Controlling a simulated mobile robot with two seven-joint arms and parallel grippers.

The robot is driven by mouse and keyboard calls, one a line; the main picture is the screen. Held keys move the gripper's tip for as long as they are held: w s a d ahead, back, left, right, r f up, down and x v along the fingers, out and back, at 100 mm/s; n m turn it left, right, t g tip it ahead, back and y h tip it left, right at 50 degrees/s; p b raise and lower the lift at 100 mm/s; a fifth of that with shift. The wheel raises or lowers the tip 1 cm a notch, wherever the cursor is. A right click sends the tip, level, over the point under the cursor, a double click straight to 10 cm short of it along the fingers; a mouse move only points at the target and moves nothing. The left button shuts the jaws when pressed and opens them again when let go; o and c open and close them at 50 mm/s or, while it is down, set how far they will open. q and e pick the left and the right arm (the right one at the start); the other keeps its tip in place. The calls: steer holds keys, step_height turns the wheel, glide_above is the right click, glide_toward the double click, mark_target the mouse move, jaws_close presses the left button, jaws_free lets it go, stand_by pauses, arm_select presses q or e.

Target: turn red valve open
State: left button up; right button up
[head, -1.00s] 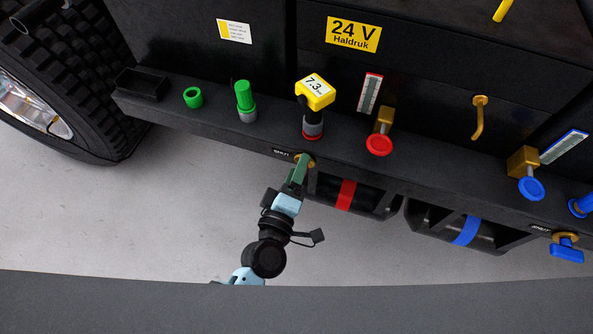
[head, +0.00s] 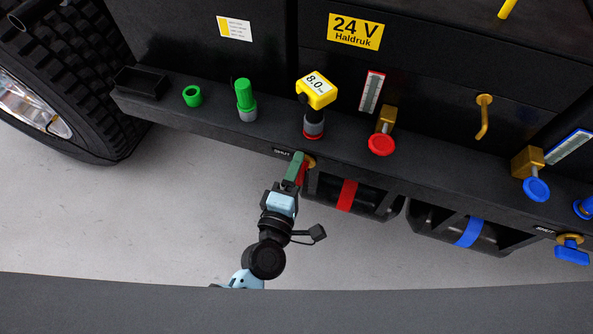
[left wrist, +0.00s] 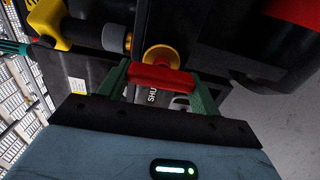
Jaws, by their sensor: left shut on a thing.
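The red valve handle (head: 303,173) sits on a brass fitting (head: 309,162) under the front edge of the black vehicle shelf, near a small dark label. My left gripper (head: 298,168) reaches up to it from below and is shut on it. In the left wrist view the red handle (left wrist: 160,77) lies as a bar between the two green fingers, in front of the round brass fitting (left wrist: 162,57). The handle partly covers a label starting with "SHU" (left wrist: 152,96). My right gripper is not in view.
A yellow gauge (head: 316,91) reading 8.0 stands on the shelf above. A red round knob (head: 381,145) is to its right. Black tanks with a red band (head: 347,194) and a blue band (head: 468,232) hang right of my gripper. Open floor lies below.

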arm_select(q)
steer(key=o, duration=1)
steer(key=shift+s, duration=0.1)
steer(key=shift+v, duration=3.85)
